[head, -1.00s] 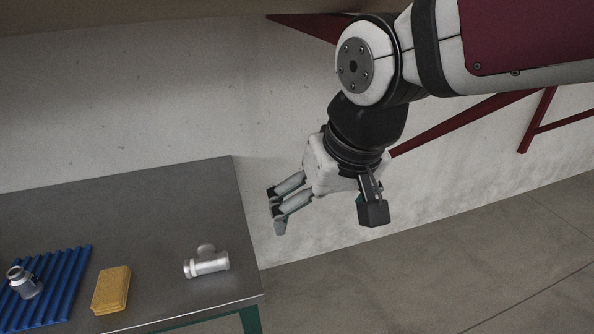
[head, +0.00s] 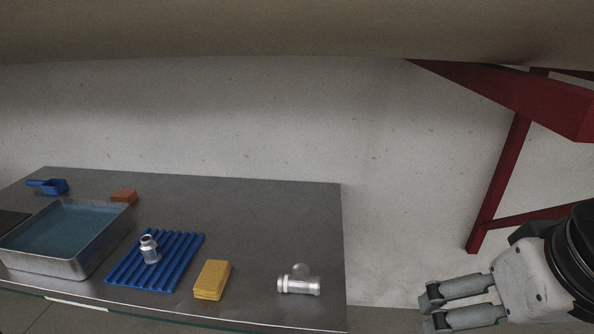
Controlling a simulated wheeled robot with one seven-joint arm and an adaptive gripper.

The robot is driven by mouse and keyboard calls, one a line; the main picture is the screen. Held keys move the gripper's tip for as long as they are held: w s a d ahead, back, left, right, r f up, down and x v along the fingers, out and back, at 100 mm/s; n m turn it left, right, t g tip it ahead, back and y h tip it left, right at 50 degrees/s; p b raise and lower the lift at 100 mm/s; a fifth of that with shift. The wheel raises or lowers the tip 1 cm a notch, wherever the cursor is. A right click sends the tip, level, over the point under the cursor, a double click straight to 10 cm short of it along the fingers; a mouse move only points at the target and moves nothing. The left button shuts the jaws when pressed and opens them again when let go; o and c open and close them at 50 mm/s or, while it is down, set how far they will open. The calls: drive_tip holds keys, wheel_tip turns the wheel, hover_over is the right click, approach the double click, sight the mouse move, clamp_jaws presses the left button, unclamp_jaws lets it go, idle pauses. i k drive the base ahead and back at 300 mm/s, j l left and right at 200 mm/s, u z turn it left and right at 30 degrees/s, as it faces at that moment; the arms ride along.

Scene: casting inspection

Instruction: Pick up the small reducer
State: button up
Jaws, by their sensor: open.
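A small silver metal reducer (head: 150,250) stands on a blue ribbed mat (head: 181,262) on the grey metal table, left of the middle in the head view. My gripper (head: 432,307) is at the lower right of the head view, off the table's right end and far from the reducer. It is open with nothing between its fingers.
A yellow sponge-like block (head: 211,280) and a silver tee fitting (head: 299,281) lie right of the mat. A metal basin (head: 68,265) of bluish liquid stands left. A blue scoop (head: 48,186) and an orange block (head: 124,196) lie behind. The table's back right is clear.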

sight(151, 251)
drive_tip(key=u, duration=1.25)
drive_tip(key=i+j+u, duration=0.2)
drive_tip(key=i, duration=0.2)
drive_tip(key=i+u, duration=0.2)
drive_tip(key=i, duration=0.2)
